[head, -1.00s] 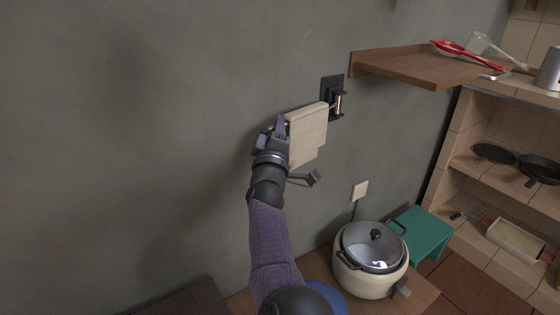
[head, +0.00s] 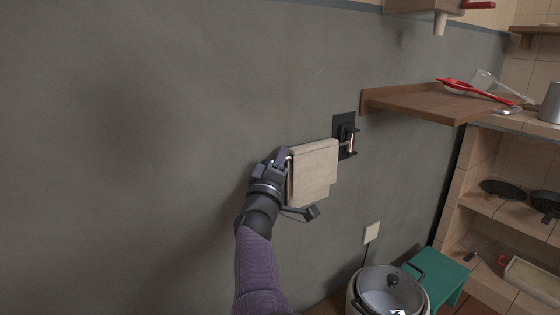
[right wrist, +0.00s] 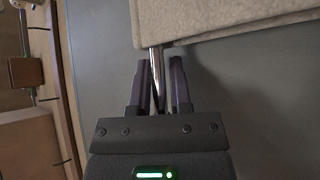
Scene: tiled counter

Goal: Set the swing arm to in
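The swing arm (head: 346,143) is a thin metal bar on a black wall plate, with a beige towel (head: 314,172) hanging over it. It stretches left from the plate. My right gripper (head: 284,156) is at its free left end, beside the towel. In the right wrist view the metal bar (right wrist: 157,68) lies between the fingers of my right gripper (right wrist: 163,65), which are close together and appear shut on it. The towel's edge (right wrist: 220,25) shows just beyond the fingertips. My left gripper is not in view.
A wooden shelf (head: 420,103) with red utensils juts from the wall right of the plate. A pot with a glass lid (head: 390,290) and a green stool (head: 440,278) stand below right. The wall (head: 130,140) on the left is bare.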

